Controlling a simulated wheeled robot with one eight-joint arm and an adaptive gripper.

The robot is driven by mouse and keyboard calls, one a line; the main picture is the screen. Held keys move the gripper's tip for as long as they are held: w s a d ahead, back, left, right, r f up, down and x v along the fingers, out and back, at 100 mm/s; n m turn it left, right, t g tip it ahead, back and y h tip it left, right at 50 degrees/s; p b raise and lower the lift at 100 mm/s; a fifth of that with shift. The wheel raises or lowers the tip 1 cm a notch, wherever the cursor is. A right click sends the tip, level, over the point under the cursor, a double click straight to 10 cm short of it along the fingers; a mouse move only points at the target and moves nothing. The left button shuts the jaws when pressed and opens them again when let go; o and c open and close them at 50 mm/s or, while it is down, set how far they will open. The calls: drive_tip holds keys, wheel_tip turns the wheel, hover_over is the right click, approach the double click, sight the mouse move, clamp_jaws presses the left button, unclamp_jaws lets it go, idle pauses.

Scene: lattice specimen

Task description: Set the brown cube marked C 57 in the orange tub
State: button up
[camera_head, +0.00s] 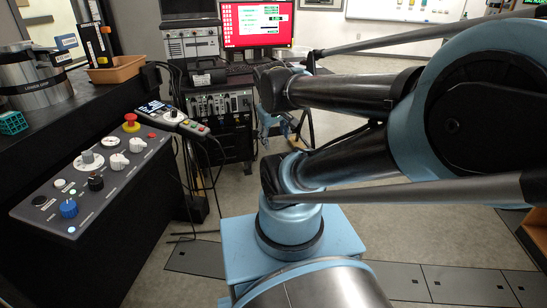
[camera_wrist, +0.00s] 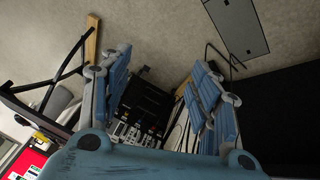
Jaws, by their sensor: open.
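I cannot make out a brown cube marked C 57 in either view. A small orange-brown open tub (camera_head: 117,70) sits on the dark counter at the upper left of the head view. A black and yellow device stands just behind its left end. My gripper (camera_wrist: 160,65) shows in the wrist view with its two blue segmented fingers spread wide. Nothing is between the fingers; the floor and black equipment show beyond them. In the head view my arm fills the right side, and I cannot clearly make out the gripper there.
A control panel (camera_head: 95,170) with knobs and a red stop button fronts the counter (camera_head: 75,105). A metal cylinder (camera_head: 35,82) and teal lattice block (camera_head: 12,122) stand at far left. An equipment rack (camera_head: 222,125) with a red-screened monitor (camera_head: 257,24) stands behind.

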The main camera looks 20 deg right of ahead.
drive_tip(key=s+a+f+m+g+y, duration=0.1)
drive_tip(key=s+a+f+m+g, duration=0.1)
drive_tip(key=s, duration=0.5)
drive_tip(key=shift+f+m+y, duration=0.4)
drive_tip(key=shift+f+m, duration=0.2)
drive_tip(key=shift+f, duration=0.3)
